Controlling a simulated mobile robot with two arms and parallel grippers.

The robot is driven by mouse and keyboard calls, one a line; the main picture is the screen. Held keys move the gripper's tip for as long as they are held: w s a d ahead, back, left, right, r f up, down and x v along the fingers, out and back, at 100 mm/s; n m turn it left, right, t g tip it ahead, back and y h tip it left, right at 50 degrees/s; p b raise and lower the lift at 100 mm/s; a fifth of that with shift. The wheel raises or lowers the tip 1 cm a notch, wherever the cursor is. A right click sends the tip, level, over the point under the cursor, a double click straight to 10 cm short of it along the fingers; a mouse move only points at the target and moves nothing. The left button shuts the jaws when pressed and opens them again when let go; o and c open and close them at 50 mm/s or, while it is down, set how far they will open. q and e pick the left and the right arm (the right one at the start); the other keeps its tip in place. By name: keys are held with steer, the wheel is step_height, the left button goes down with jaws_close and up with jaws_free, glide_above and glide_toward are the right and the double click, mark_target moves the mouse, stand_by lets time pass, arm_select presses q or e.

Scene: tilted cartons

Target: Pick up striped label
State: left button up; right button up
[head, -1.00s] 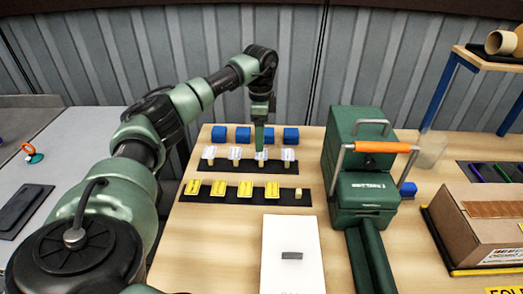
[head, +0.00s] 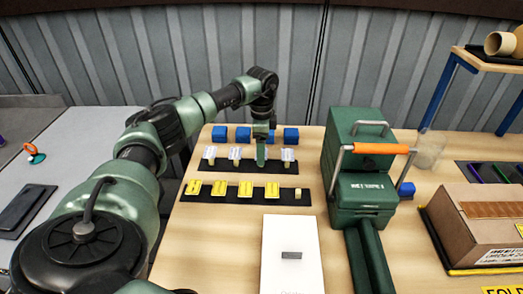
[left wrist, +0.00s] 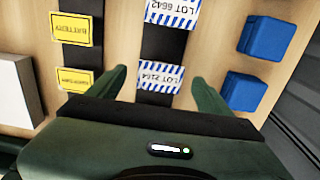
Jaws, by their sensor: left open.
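Several white labels with blue stripes stand tilted on a black strip (head: 288,168); in the head view they show at the left (head: 209,152), the middle (head: 235,153) and the right (head: 288,155). My left gripper (head: 261,160) is over this row and hides the place between the middle and right ones. In the left wrist view the open fingers (left wrist: 163,88) stand either side of the striped label "LOT 2164" (left wrist: 160,77), with nothing gripped. The striped label "LOT 6642" (left wrist: 173,12) lies beyond it. My right gripper is not in view.
Blue cubes (head: 243,134) stand behind the row. Yellow battery labels (head: 245,189) stand on a nearer black strip. A brown carton (head: 480,225) is farther right.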

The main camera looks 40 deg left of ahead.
arm_select(q)
steer(key=shift+f, duration=0.1)
stand_by(0.3)
steer(key=c, duration=1.1)
